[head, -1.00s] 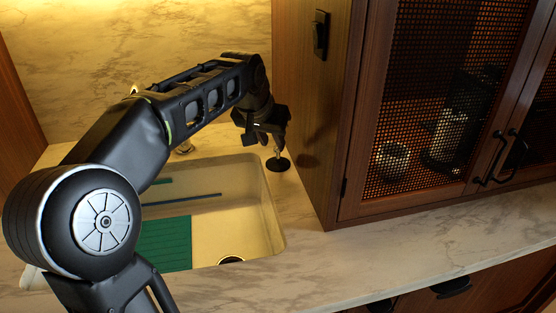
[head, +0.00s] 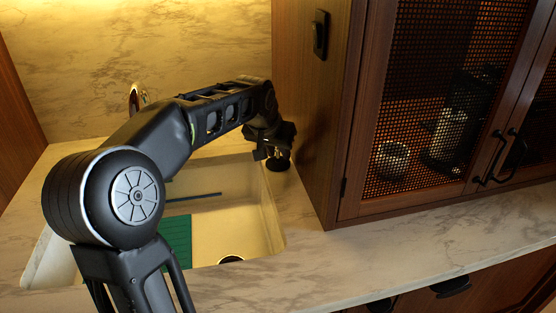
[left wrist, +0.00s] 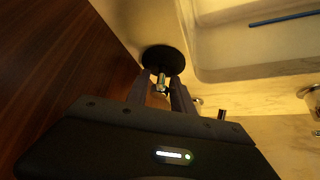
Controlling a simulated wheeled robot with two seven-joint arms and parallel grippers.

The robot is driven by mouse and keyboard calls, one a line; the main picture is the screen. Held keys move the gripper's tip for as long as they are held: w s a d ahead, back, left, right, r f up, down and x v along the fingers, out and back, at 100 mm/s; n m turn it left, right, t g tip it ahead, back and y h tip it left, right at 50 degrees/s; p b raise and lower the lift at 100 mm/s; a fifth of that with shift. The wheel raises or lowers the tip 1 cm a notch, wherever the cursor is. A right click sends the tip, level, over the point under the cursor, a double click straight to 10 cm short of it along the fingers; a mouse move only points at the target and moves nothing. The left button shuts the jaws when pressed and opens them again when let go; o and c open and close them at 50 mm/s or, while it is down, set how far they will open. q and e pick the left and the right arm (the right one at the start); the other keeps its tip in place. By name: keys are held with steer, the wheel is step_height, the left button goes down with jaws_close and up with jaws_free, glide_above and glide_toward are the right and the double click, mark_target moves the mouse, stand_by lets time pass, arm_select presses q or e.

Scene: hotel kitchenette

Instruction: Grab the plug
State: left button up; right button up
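The plug (head: 279,164) is a black disc with a metal stem, on the counter by the sink's far right corner. It also shows in the left wrist view (left wrist: 164,59). My left gripper (head: 272,152) is right over it and hides most of the stem in the head view. In the left wrist view the two fingers (left wrist: 160,92) are spread, with the stem between them and a gap visible. I cannot tell whether either finger touches the stem. My right gripper is in neither view.
The sink (head: 262,205) lies left of the plug, with a green mat (head: 178,238) and a dark blue rod (head: 195,197) in it. A wooden cabinet (head: 305,120) rises close on the right. A gold faucet (head: 137,95) is behind my arm.

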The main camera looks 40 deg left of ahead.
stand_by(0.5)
arm_select(q)
jaws_close()
